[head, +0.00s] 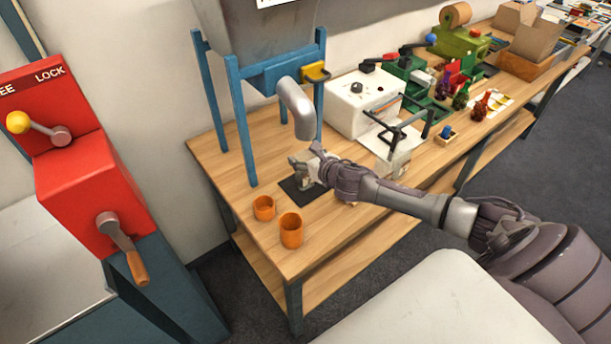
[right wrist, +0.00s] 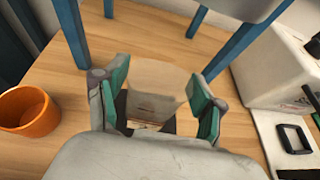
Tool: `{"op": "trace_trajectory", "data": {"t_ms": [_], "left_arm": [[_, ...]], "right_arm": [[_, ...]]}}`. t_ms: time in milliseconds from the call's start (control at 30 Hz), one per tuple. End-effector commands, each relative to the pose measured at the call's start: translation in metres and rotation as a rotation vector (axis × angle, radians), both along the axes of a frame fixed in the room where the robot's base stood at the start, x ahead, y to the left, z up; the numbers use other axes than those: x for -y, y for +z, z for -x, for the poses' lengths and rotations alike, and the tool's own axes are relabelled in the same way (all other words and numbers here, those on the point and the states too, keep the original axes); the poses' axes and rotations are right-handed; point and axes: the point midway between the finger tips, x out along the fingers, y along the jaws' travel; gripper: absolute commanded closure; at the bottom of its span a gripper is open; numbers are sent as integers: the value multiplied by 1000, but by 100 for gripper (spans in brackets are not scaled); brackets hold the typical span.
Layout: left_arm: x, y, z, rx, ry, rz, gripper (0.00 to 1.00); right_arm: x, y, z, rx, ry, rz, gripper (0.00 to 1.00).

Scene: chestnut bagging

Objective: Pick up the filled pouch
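The pouch (right wrist: 160,82) is pale and see-through, with something brown low inside it. In the right wrist view it stands over a dark mat (right wrist: 122,101), between the two green-padded fingers of my right gripper (right wrist: 160,108). The fingers are spread on either side of it; I cannot tell whether either pad touches it. In the head view my right gripper (head: 306,172) is over the black mat (head: 290,190), below the grey spout (head: 298,108), and largely hides the pouch. My left gripper is not in view.
Two orange cups (head: 291,231) stand at the table's near left corner; one also shows in the right wrist view (right wrist: 28,110). Blue hopper legs (head: 240,135) rise close behind the gripper. A white machine (head: 362,103) and a dark frame (head: 398,131) stand to the right.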

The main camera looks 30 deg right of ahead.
Motion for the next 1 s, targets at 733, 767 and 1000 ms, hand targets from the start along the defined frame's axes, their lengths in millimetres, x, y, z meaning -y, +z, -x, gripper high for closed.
{"op": "trace_trajectory", "data": {"t_ms": [733,767,1000], "left_arm": [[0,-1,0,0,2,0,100],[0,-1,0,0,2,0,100],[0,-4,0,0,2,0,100]], "right_arm": [[0,9,0,3,3,1,94],[0,11,-1,3,2,2,94],[1,39,1,4,1,3,94]]}}
